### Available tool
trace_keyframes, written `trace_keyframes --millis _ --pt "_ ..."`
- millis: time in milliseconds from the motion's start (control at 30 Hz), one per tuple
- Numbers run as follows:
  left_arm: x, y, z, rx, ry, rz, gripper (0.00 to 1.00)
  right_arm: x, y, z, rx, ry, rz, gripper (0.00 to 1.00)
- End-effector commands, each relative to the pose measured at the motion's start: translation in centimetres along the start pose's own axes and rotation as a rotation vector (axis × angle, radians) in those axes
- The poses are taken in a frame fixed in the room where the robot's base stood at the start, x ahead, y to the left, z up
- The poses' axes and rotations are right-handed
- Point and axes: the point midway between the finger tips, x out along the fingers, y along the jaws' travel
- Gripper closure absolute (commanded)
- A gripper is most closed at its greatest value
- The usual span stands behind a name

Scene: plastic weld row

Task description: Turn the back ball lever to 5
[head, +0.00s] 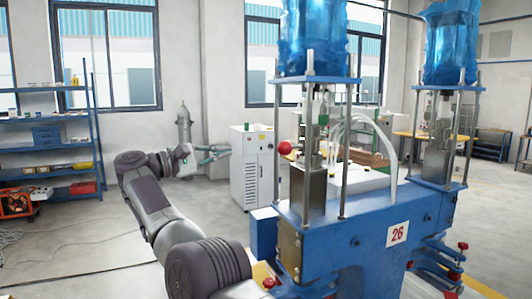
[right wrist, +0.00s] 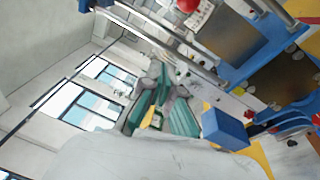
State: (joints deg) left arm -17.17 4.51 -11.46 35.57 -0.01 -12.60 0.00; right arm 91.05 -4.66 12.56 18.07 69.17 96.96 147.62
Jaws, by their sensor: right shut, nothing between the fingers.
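A red ball (head: 284,148), which looks like a lever knob, shows beside the left side of the blue machine (head: 372,235) in the head view. Its shaft and any scale are too small to read there. A red ball (right wrist: 188,5) also shows at the top edge of the right wrist view, beside a pale plate with small dark marks that I cannot read. My right gripper (head: 214,154) is shut and empty, pointing right, to the left of the red ball and apart from it. Its green fingers (right wrist: 166,108) show in the right wrist view. My left gripper is out of view.
A white cabinet (head: 251,168) stands behind my right gripper. Metal columns and blue wrapped hoppers (head: 312,38) rise from the machine, and white hoses (head: 380,128) arch over it. Blue shelves (head: 50,145) stand at the left wall.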

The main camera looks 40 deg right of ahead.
Motion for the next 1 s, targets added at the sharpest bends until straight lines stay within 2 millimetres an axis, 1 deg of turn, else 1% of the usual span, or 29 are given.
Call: trace_keyframes --millis 33,133,267,333,467,600,700,733,933,1000 --pt "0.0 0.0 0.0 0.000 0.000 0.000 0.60 -0.2 -0.6 0.2 0.016 -0.014 -0.025 1.00" --pt "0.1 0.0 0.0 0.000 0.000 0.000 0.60 -0.1 -1.4 0.4 0.034 -0.030 -0.050 1.00" --pt "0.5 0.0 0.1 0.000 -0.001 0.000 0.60 1.2 -1.6 0.5 0.039 -0.034 -0.052 1.00" --pt "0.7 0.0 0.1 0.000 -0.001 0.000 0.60 2.2 -1.7 0.5 0.039 -0.035 -0.050 1.00" --pt "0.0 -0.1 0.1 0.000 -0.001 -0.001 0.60 5.1 -1.5 0.7 0.037 -0.035 -0.048 1.00" --pt "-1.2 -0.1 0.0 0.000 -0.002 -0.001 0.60 8.2 -1.3 0.8 0.034 -0.035 -0.047 1.00" --pt "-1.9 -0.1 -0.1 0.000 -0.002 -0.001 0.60 10.1 -1.5 1.0 0.036 -0.033 -0.046 1.00" --pt "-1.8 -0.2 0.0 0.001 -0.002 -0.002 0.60 9.8 -1.6 1.2 0.037 -0.031 -0.046 1.00" --pt "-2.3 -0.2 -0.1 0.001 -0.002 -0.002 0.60 10.1 -1.8 2.9 0.037 -0.030 -0.046 1.00" --pt "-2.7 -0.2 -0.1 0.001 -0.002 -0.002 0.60 10.2 -1.7 3.5 0.036 -0.031 -0.046 1.00"
